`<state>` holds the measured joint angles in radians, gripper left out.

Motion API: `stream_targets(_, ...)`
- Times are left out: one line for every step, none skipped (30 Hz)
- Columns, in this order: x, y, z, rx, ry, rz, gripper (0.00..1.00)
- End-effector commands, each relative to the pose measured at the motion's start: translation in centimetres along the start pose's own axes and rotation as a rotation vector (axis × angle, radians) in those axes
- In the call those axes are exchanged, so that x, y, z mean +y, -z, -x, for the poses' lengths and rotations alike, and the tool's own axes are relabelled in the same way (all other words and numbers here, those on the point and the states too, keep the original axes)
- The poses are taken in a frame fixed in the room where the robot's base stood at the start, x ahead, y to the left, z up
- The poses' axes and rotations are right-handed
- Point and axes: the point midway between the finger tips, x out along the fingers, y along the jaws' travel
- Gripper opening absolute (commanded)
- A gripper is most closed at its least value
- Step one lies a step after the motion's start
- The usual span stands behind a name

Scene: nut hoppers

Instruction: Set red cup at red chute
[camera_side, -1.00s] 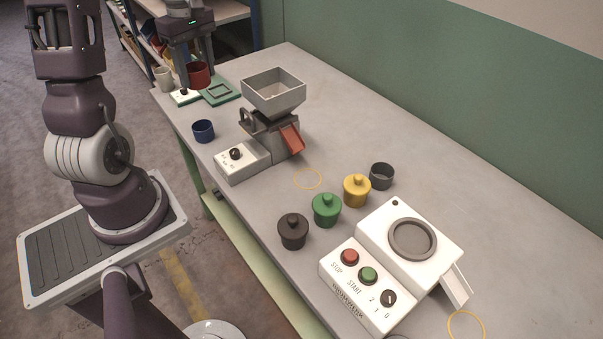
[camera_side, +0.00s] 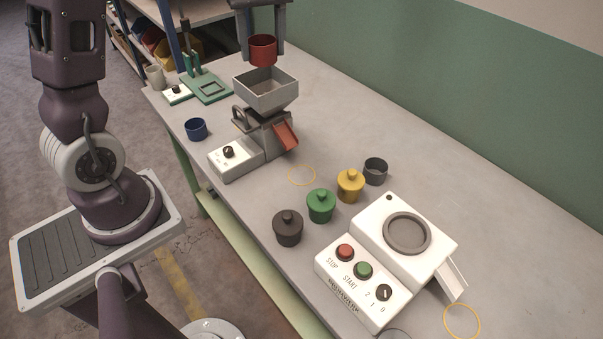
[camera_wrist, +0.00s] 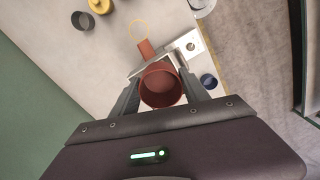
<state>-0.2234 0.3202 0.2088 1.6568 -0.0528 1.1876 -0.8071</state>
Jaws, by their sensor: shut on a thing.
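My gripper (camera_side: 263,45) is shut on the red cup (camera_side: 262,52) and holds it upright in the air, above and slightly behind the grey hopper in the side view. In the wrist view the red cup (camera_wrist: 161,85) sits between both fingers and covers much of the hopper. The red chute (camera_side: 285,135) slopes down from the right of the hopper machine (camera_side: 265,92). It also shows in the wrist view (camera_wrist: 146,49). A yellow ring (camera_side: 302,175) lies on the table in front of the chute.
A blue cup (camera_side: 196,129) stands left of the machine. Black (camera_side: 288,228), green (camera_side: 321,206) and yellow (camera_side: 350,186) lidded pots and a dark grey cup (camera_side: 375,171) stand in front. A white machine (camera_side: 380,255) is nearer. The table right of the chute is clear.

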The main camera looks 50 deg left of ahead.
Motion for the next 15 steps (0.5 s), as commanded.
stream_targets(1.0, -1.3, 0.0, 0.001, 0.0, -0.047, 0.15)
stream_targets(1.6, -2.0, 0.0, 0.002, -0.001, -0.071, 0.15)
stream_targets(2.2, -2.9, 0.1, 0.002, -0.001, -0.102, 0.15)
stream_targets(2.6, -3.5, 0.1, 0.003, -0.001, -0.124, 0.15)
stream_targets(3.0, -4.0, 0.1, 0.003, 0.0, -0.143, 0.15)
stream_targets(3.5, -4.8, 0.1, 0.003, 0.0, -0.169, 0.15)
stream_targets(3.8, -5.3, 0.1, 0.003, 0.0, -0.185, 0.15)
stream_targets(4.1, -5.9, 0.1, 0.003, 0.0, -0.203, 0.15)
stream_targets(4.5, -6.5, 0.1, 0.004, 0.0, -0.223, 0.15)
stream_targets(4.7, -7.0, 0.1, 0.004, -0.001, -0.24, 0.15)
stream_targets(5.0, -7.5, 0.1, 0.004, -0.001, -0.254, 0.15)
stream_targets(5.3, -8.2, 0.1, 0.005, -0.001, -0.275, 0.15)
stream_targets(5.2, -8.1, -0.6, 0.003, 0.002, -0.271, 0.15)
stream_targets(5.2, -8.0, -1.3, 0.002, 0.003, -0.268, 0.15)
stream_targets(5.2, -8.0, -2.1, 0.001, 0.004, -0.268, 0.15)
